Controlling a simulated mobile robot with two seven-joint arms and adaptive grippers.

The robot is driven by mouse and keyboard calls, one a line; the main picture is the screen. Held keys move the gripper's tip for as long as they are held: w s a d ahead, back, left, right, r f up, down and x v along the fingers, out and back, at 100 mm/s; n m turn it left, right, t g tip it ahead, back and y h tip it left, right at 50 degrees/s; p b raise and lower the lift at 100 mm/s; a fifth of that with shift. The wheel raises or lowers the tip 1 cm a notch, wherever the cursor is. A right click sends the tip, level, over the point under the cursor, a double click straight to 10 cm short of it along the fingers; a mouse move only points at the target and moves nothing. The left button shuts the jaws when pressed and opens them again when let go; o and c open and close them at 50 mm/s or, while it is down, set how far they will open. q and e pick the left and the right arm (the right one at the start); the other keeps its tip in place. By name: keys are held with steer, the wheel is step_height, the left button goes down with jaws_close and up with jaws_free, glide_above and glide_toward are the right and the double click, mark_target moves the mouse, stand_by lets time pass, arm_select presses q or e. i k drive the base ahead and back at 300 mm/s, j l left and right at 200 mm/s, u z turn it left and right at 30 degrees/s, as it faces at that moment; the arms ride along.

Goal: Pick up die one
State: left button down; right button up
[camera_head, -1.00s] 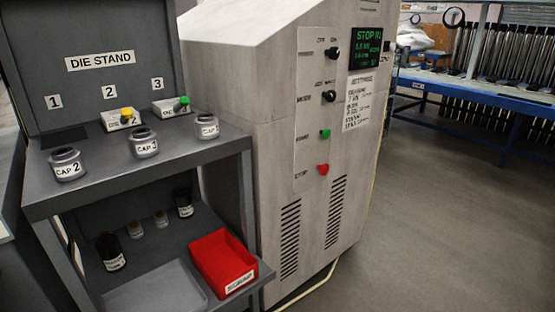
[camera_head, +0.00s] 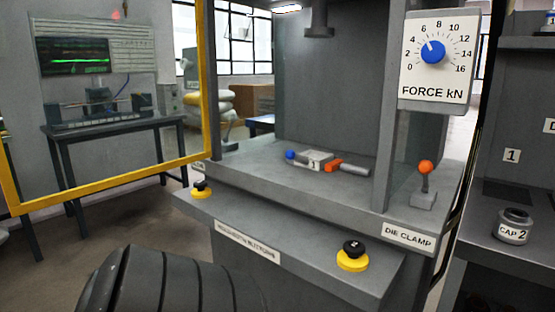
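A small light-grey block marked "1" (camera_head: 316,160), which looks like die one, lies on the grey press bed (camera_head: 250,160). A blue ball knob (camera_head: 290,155) is at its left end. An orange piece (camera_head: 333,165) and a short grey rod (camera_head: 355,170) sit at its right side; I cannot tell whether they touch it. Neither of my grippers shows in the head view. A dark ribbed part, apparently of my own arm, fills the bottom left.
A post with the force dial (camera_head: 433,52) rises right of the bed. The orange-knobbed die clamp lever (camera_head: 424,180) stands at the bed's right. Two yellow-based buttons (camera_head: 201,189) (camera_head: 352,257) are on the front ledge. A yellow frame (camera_head: 110,180) stands left. The cap 2 jar (camera_head: 513,226) is on the right.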

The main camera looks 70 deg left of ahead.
mark_target(313, 160)
steer(key=u, duration=2)
